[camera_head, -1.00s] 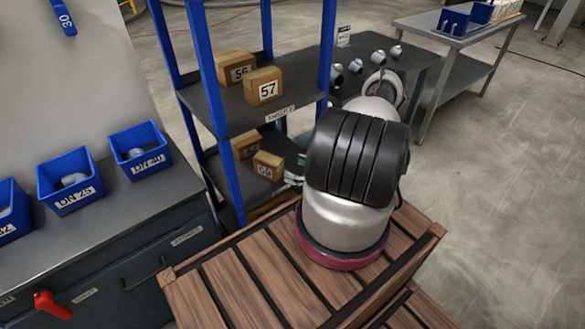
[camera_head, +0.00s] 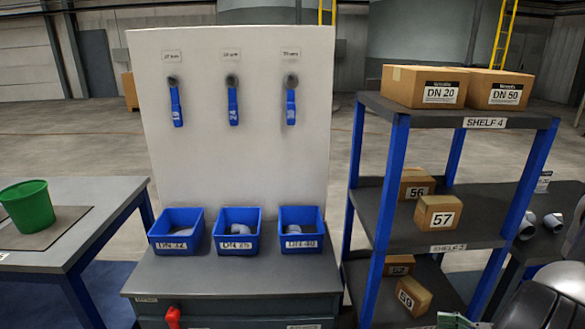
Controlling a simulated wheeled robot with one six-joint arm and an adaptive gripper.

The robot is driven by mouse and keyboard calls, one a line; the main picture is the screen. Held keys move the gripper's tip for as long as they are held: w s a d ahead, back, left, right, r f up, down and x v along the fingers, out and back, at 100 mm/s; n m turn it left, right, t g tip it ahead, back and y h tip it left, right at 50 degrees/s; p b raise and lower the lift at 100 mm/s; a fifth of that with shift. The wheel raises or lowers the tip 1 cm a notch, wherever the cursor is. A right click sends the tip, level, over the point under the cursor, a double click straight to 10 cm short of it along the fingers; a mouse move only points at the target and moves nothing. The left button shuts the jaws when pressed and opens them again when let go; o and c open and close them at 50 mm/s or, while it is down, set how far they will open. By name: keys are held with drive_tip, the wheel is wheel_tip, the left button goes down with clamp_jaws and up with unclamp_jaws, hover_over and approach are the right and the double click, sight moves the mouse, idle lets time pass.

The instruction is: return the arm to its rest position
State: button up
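Part of my arm (camera_head: 545,303) shows in the head view at the lower right corner, as a dark rounded cover with a pale link behind it. It is cut off by the picture's edge. The arm's overall pose cannot be told from this view.
A shelf rack (camera_head: 447,237) with blue posts and boxes stands close to the arm's left. A green bucket (camera_head: 28,206) stands on a left table (camera_head: 85,215).

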drive_tip(key=s+d+r+n+g+h, duration=0.25)
drive_tip(key=r+n+g+h, duration=0.4)
drive_tip(key=r, duration=0.75)
drive_tip(key=s+d+r+n+g+h, duration=0.1)
drive_tip(key=s+r+n+g+h, duration=0.2)
drive_tip(key=r+n, duration=0.85)
drive_tip(key=a+r+n+t+h, duration=0.2)
drive_tip(key=a+r+t, duration=0.2)
drive_tip(key=r, duration=0.6)
drive_tip(key=s+a+r+n+t+h, duration=0.1)
drive_tip(key=a+r+n+t+h, duration=0.1)
drive_tip(key=r, duration=0.8)
drive_tip(key=shift+s+a+n+t, duration=0.25)
drive_tip(key=shift+a+n+t, duration=0.15)
drive_tip(key=shift+a+t, duration=0.5)
drive_tip(key=shift+f+h, duration=0.1)
drive_tip(key=shift+h, duration=0.15)
